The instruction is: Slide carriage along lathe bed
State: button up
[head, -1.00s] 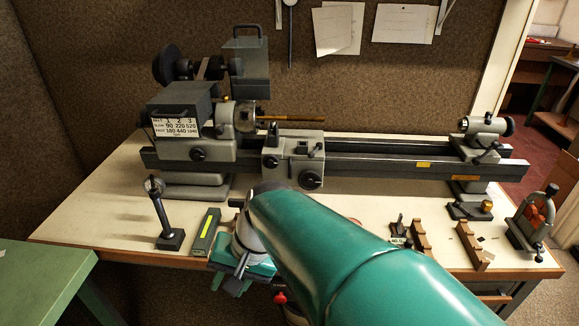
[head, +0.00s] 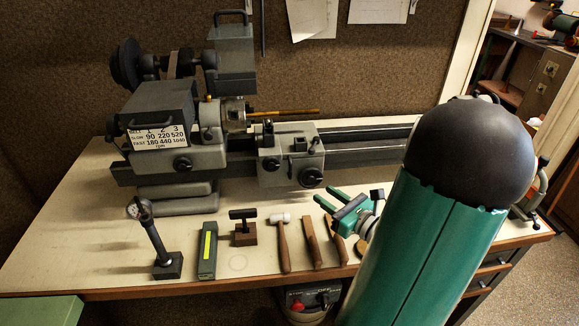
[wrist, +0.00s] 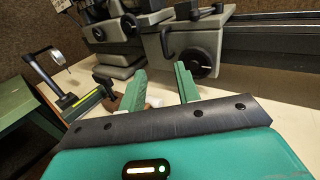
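The grey carriage (head: 290,160) sits on the lathe bed (head: 375,140) just right of the headstock (head: 165,120) and chuck. Its front has a black round handwheel (head: 311,177) and a smaller knob. In the wrist view the carriage (wrist: 185,35) and its handwheel (wrist: 202,63) are ahead, beyond my fingers. My gripper (head: 328,215) is in front of and below the carriage, over the bench front, apart from it. Its two green fingers (wrist: 162,85) are spread, with nothing held between them. My arm hides the right part of the bed and the tailstock.
A green table edge (head: 40,310) is at lower left.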

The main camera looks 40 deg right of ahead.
send_near(288, 153)
jog(key=w+a+f, duration=0.1)
jog(key=w+f, duration=0.2)
jog(key=w, duration=0.2)
jog(key=shift+w+a, duration=0.25)
jog(key=shift+a, duration=0.05)
jog(key=shift+c, duration=0.2)
grip_shut()
